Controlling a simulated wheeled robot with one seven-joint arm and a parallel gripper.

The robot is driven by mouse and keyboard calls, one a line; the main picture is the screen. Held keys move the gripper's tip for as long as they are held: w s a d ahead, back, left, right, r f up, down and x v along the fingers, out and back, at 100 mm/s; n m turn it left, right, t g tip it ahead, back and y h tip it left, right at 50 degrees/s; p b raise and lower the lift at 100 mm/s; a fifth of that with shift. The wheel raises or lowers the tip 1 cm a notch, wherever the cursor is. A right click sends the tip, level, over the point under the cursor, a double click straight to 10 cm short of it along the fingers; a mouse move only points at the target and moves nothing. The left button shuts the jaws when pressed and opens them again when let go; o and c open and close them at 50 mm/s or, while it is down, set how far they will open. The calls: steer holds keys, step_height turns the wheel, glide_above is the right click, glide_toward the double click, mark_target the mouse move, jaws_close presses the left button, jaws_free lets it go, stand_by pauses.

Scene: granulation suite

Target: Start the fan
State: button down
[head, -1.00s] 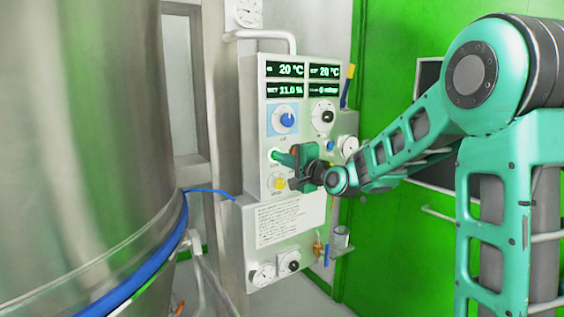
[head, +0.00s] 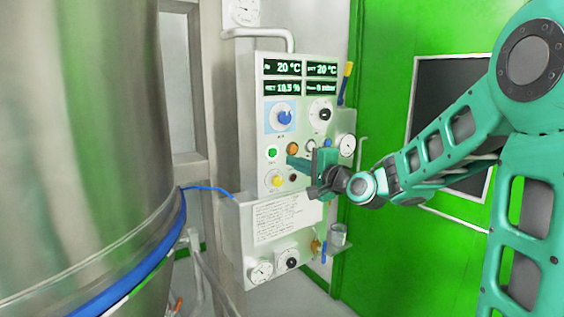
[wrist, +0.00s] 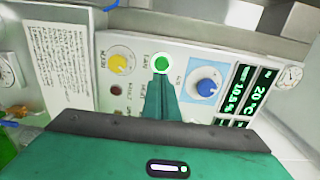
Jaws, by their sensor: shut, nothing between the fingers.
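The control panel (head: 262,200) stands right of the big steel vessel. A lit green button (head: 272,153) sits on its left side, below the blue knob; its small label is hard to read but may say FAN. The same green button (wrist: 161,64) glows in the wrist view, just beyond my fingertips. My gripper (head: 290,160) is shut and empty, its tips pointing at the panel just right of the button. In the wrist view my gripper (wrist: 163,80) lines up with the button; there appears to be a small gap.
A blue knob (head: 284,117), an orange button (head: 292,148) and a yellow knob (head: 277,181) surround the green button. Four green displays (head: 301,78) sit above. The steel vessel (head: 90,150) stands close on the left. A green door (head: 400,240) is behind my arm.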

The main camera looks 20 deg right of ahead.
steer(key=v, duration=0.6)
steer(key=shift+r, duration=0.25)
steer(key=shift+w, duration=0.1)
steer(key=s+d+f+n+g+h, duration=0.2)
steer(key=s+d+f+n+g, duration=0.15)
steer(key=s+f, duration=0.4)
steer(key=s+d+f+n+g+h, duration=0.2)
steer(key=s+d+f+n+g, duration=0.15)
steer(key=s+f+g, duration=0.35)
steer(key=s+d+f+g, duration=0.2)
steer(key=s, duration=0.6)
steer(key=s+d+f+g+h, duration=0.1)
steer(key=s+d+f+g, duration=0.1)
steer(key=s, duration=0.6)
steer(key=s+d+f+n+g, duration=0.1)
steer(key=s+d+f+g, duration=0.1)
steer(key=s, duration=0.6)
steer(key=shift+s+d+f+g, duration=0.25)
steer(key=shift+s+f+g, duration=0.05)
steer(key=shift+f+g, duration=0.15)
steer(key=shift+w, duration=0.15)
steer(key=shift+w+f+h, duration=0.2)
steer(key=shift+w+h, duration=0.1)
steer(key=shift+w, duration=0.2)
